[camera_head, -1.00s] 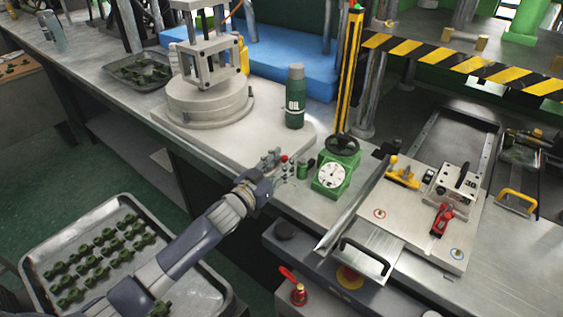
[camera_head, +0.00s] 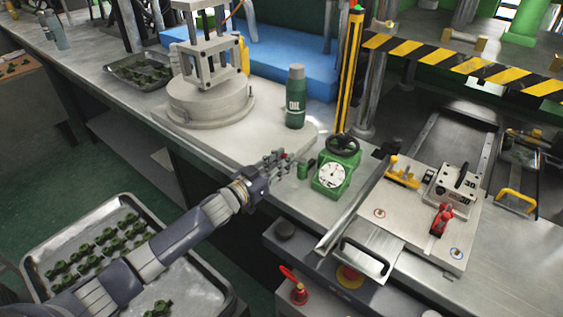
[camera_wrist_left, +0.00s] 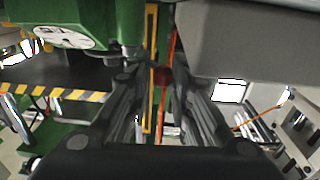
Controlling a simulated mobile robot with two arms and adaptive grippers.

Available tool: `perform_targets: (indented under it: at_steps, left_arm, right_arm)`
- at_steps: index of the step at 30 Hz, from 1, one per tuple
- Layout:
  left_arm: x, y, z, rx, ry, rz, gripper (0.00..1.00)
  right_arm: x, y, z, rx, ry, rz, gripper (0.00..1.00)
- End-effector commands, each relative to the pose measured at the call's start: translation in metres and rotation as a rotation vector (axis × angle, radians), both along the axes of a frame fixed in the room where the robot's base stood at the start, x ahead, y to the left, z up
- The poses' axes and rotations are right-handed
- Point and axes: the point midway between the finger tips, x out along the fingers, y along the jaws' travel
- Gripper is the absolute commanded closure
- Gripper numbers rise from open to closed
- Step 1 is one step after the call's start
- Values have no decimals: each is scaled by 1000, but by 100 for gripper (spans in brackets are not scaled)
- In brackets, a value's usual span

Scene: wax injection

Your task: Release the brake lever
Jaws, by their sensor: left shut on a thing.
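The brake lever appears to be the small lever with a red knob (camera_head: 285,156) at the bench's front edge, left of the green dial gauge. My left gripper (camera_head: 277,161) reaches it from the lower left, and its fingers hide most of the lever. In the left wrist view, the dark red knob (camera_wrist_left: 162,75) sits between the fingertips of my left gripper (camera_wrist_left: 160,69), which is shut on it. The lever's shaft and pivot are not clear. My right gripper is not in view.
The green gauge (camera_head: 331,174) with a black handwheel (camera_head: 343,147) stands close right of the gripper. A green oil bottle (camera_head: 295,97) stands behind. A fixture plate (camera_head: 405,222) with a red clamp (camera_head: 441,220) is at right. A tray (camera_head: 200,288) of green parts is lower left.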

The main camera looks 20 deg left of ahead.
Motion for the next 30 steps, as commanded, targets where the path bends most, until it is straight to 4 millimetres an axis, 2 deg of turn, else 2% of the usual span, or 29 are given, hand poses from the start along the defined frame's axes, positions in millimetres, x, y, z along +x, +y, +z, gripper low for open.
perform_targets:
  at_steps: [1,5,18,30]
  left_arm:
    - [5,5,5,9,-8,-24,100]
    - [10,8,5,10,-10,-107,100]
    - [25,12,2,4,-7,-356,100]
    - [29,11,4,-1,-6,-431,100]
  right_arm:
    - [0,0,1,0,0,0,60]
    - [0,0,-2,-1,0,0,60]
    - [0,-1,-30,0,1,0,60]
    - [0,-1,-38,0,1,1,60]
